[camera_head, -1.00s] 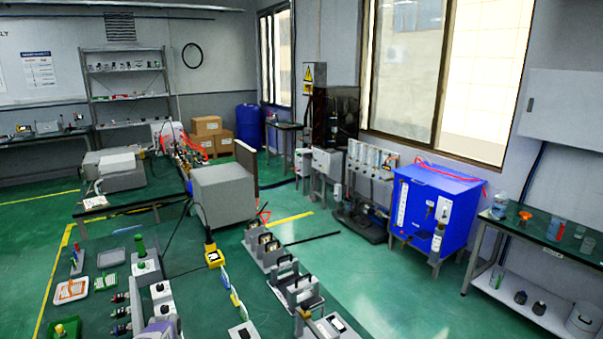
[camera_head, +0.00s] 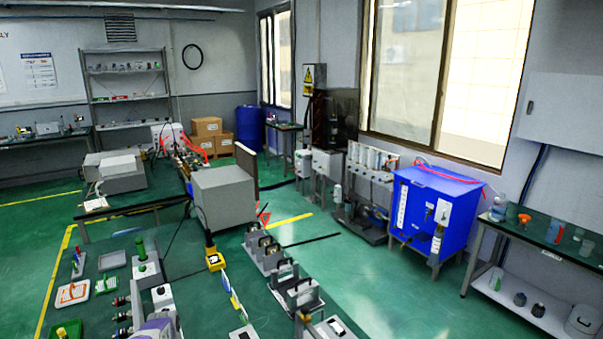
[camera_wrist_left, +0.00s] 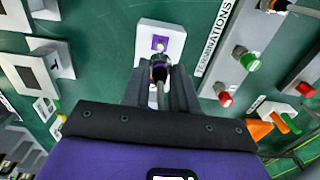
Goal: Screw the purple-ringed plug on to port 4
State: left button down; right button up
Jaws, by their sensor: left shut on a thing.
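Just beyond the plug is a white block (camera_wrist_left: 147,27) with a purple square (camera_wrist_left: 160,43) and a small metal tip. I cannot tell whether plug and block touch. In the head view, my purple left wrist (camera_head: 158,328) shows at the bottom edge and its fingers are hidden. Dark ringed connectors (camera_head: 122,316) stand beside a pale panel. Port 4 cannot be identified. My right gripper is not in view.
A "TERMINATIONS" strip (camera_wrist_left: 215,38) and red and green knobbed terminals (camera_wrist_left: 250,61) lie right of the gripper. White blocks (camera_wrist_left: 50,55) stand at left.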

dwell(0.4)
pick_arm(q)
jog(key=shift+s+a+f+b, duration=0.1)
jog(key=shift+s+a+b, duration=0.1)
jog(key=shift+s, duration=1.05)
jog(key=shift+s+a+f+b, duration=0.1)
jog(key=shift+s+a, duration=0.1)
jog(key=shift+s, duration=1)
jog(key=shift+s+a+f, duration=0.15)
jog(key=shift+s+a, duration=0.05)
jog(key=shift+s, duration=1.05)
jog(key=shift+s+a+f, duration=0.1)
jog(key=shift+s+a, duration=0.1)
jog(key=shift+s, duration=1)
jog(key=shift+s+a+f+b, duration=0.1)
jog(key=shift+s+a+b, duration=0.05)
jog(key=shift+s, duration=0.65)
jog(key=shift+s+a+f+b, duration=0.1)
jog(key=shift+s+b, duration=0.05)
jog(key=shift+s, duration=0.7)
jog(key=shift+s+a+b, duration=0.15)
jog(key=shift+s, duration=0.65)
jog(key=shift+s, duration=0.1)
jog(key=shift+s+a+f, duration=0.1)
jog(key=shift+s+a, duration=0.1)
jog(key=shift+s, duration=1)
jog(key=shift+s+a+f, duration=0.1)
jog(key=shift+s+a, duration=0.1)
jog(key=shift+s, duration=0.95)
